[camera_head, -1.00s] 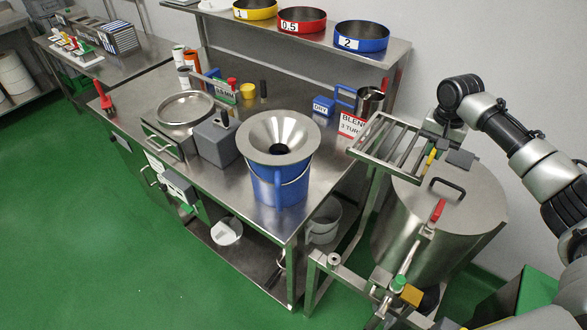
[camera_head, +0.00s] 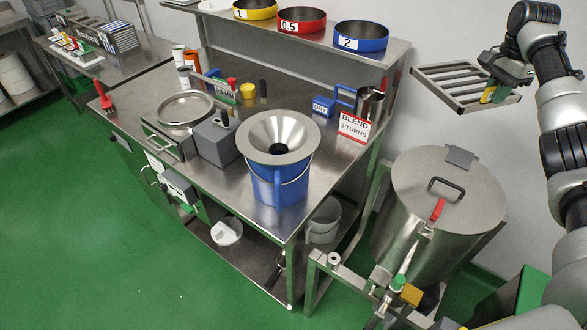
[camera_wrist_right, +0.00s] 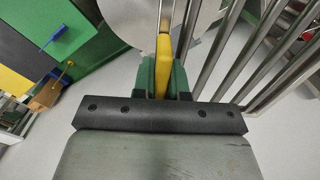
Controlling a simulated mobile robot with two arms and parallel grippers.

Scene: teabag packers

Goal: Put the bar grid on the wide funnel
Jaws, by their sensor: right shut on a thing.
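The bar grid (camera_head: 437,93), a metal frame with parallel bars, is held in the air at the upper right, beside the wall. My right gripper (camera_head: 494,90) is shut on its near right side. In the right wrist view the gripper (camera_wrist_right: 163,75) grips beside a yellow part, and the grid's bars (camera_wrist_right: 253,62) run off to the upper right. The wide funnel (camera_head: 258,128), a steel cone with a broad rim, sits on top of a blue bucket (camera_head: 270,190) on the steel table, left of the grid and well apart from it. My left gripper is not in view.
A lidded steel drum (camera_head: 405,185) stands below the grid, right of the table (camera_head: 318,185). A "BLEND" sign (camera_head: 354,127), a blue block and a steel cup stand at the table's right back. A shelf (camera_head: 395,52) carries coloured round sieves.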

